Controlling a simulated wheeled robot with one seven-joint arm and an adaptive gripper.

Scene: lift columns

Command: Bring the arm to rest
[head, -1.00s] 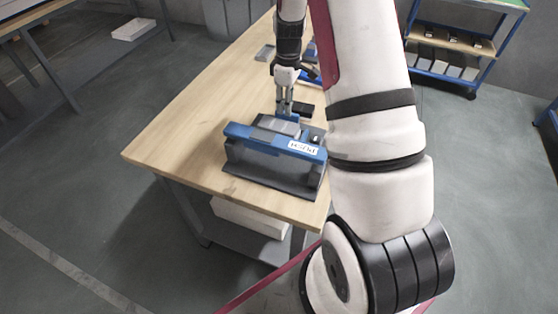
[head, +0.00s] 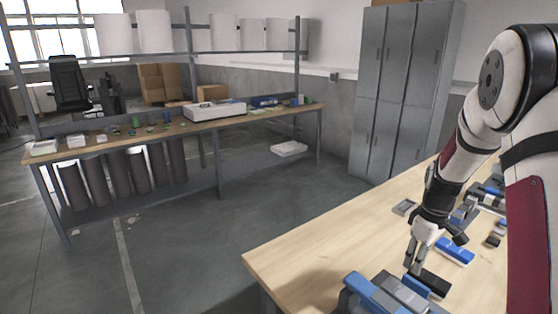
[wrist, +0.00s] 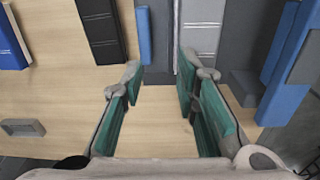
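My gripper (head: 412,268) hangs fingers-down over the wooden table at the lower right of the head view. It is close to the blue and grey holder (head: 362,293), which the lower frame edge cuts off. In the wrist view my gripper (wrist: 160,75) is open, its two teal-padded fingers apart with nothing between them but bare wood and part of a grey piece beyond. My arm (head: 470,150) is bent at the right edge of the head view. I cannot tell exactly how high the fingertips are above the table.
A black block (head: 433,284) and a blue block (head: 455,251) lie near my gripper. More parts lie at the far right of the wooden table (head: 335,235). Grey lockers (head: 400,90) stand behind, and a long workbench (head: 180,128) at the left. Open floor lies between.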

